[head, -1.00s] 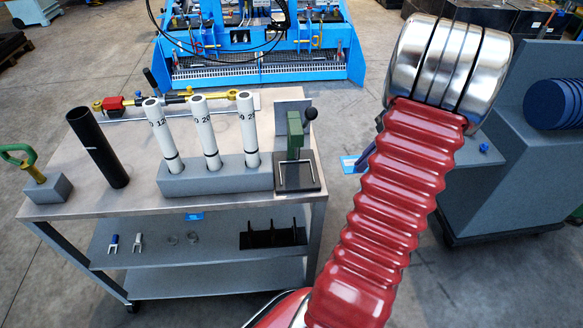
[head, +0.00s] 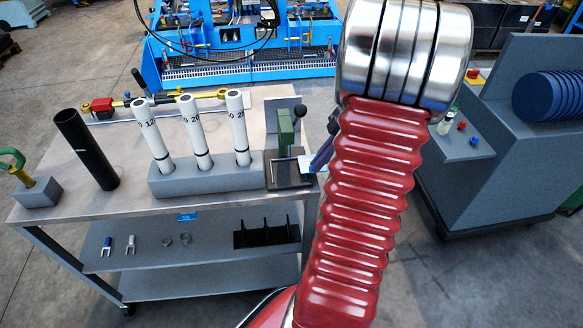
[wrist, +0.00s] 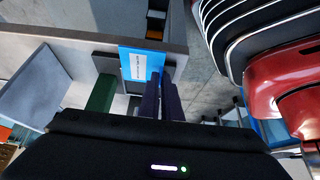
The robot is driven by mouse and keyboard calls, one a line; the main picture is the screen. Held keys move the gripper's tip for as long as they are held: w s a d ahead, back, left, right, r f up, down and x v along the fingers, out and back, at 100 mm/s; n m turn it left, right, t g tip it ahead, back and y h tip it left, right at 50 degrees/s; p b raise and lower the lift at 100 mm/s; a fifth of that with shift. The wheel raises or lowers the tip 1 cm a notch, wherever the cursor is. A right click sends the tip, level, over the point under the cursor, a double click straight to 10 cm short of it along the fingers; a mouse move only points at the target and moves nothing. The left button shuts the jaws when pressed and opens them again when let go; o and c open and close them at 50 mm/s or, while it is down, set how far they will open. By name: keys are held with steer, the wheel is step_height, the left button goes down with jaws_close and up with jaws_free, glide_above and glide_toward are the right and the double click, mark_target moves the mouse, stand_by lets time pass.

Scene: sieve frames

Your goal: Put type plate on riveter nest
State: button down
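The type plate, blue with a white label, shows in the wrist view (wrist: 139,64) at the tips of my gripper's dark fingers (wrist: 160,82). My gripper (head: 318,161) is shut on the plate's edge. In the head view the plate (head: 307,165) appears at the right edge of the riveter's base. The riveter (head: 286,133) is green with a black-knobbed lever and stands at the table's right end. Its dark base with the nest (head: 288,182) is partly covered by the plate. I cannot tell the gap between plate and nest.
A grey block (head: 206,180) with several white labelled tubes stands left of the riveter. A black tube (head: 87,150) and a green-handled tool (head: 25,180) are further left on the table (head: 122,205). A grey machine (head: 520,130) stands right, across a floor gap.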

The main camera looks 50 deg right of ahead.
mark_target(304, 172)
steer(key=shift+w+a, duration=1.15)
steer(key=shift+a, duration=0.25)
steer(key=shift+w+a, duration=0.15)
steer(key=shift+a, duration=0.05)
steer(key=w+a, duration=0.2)
steer(key=shift+w+a, duration=0.15)
steer(key=shift+a, duration=0.25)
steer(key=shift+f, duration=0.8)
steer(key=c, duration=2)
jaws_free()
steer(key=shift+d, duration=0.1)
